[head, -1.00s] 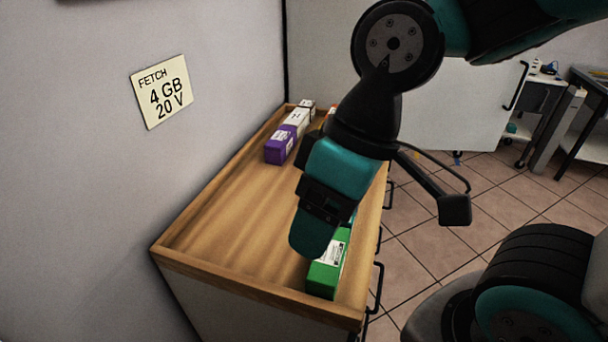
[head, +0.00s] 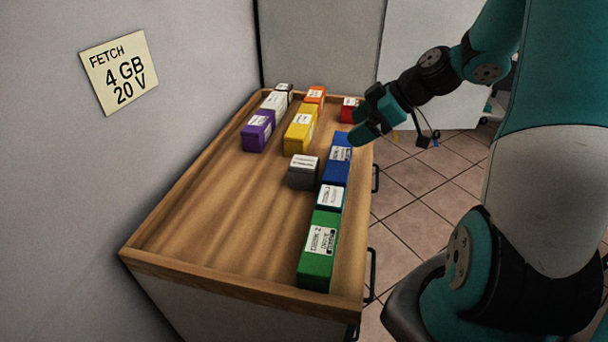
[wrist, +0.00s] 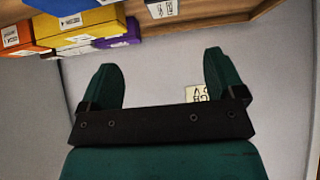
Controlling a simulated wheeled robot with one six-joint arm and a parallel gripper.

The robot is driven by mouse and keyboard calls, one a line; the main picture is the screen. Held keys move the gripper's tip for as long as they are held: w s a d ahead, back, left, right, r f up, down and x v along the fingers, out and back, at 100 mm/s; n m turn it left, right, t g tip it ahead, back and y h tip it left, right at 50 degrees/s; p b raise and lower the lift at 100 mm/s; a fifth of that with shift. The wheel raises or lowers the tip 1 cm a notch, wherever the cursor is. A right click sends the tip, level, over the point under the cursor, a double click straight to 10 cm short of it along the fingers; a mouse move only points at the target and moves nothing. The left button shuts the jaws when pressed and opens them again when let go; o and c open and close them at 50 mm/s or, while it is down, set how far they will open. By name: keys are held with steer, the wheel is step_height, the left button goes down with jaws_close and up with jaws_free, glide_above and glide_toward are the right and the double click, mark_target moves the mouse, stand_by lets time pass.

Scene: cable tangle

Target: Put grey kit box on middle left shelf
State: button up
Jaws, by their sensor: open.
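The grey kit box (head: 303,172) sits on the wooden cabinet top, left of the blue box, with a white label on its upper face. In the wrist view a grey box (wrist: 163,10) shows at the top edge, partly cut off. My gripper (head: 362,132) is over the right side of the cabinet top, beyond the grey box and near the far end of the blue box. In the wrist view my gripper (wrist: 160,85) has its two fingers wide apart with nothing between them. No shelf is in view.
Blue (head: 337,162), green (head: 319,250), yellow (head: 300,132), purple (head: 258,131), orange (head: 315,96) and red (head: 349,109) boxes stand on the cabinet top (head: 215,215), which has a raised rim. Its left and front part is bare. A note (head: 119,73) reads "FETCH 4 GB 20 V".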

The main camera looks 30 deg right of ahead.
mark_target(306, 162)
steer(key=p+x, duration=0.1)
steer(key=x, duration=1)
steer(key=shift+w+a+f, duration=0.15)
steer(key=shift+f, duration=0.1)
steer(key=p+x, duration=0.2)
steer(key=x, duration=0.2)
steer(key=shift+a+f, duration=0.1)
steer(key=shift+a, duration=0.2)
steer(key=shift+w+a+f, duration=0.1)
steer(key=shift+a+f, duration=0.05)
steer(key=shift+f, duration=0.2)
steer(key=c, duration=1.1)
steer(key=shift+c, duration=0.2)
steer(key=shift+r, duration=0.15)
step_height(306, 162, up, 20)
steer(key=b, duration=0.1)
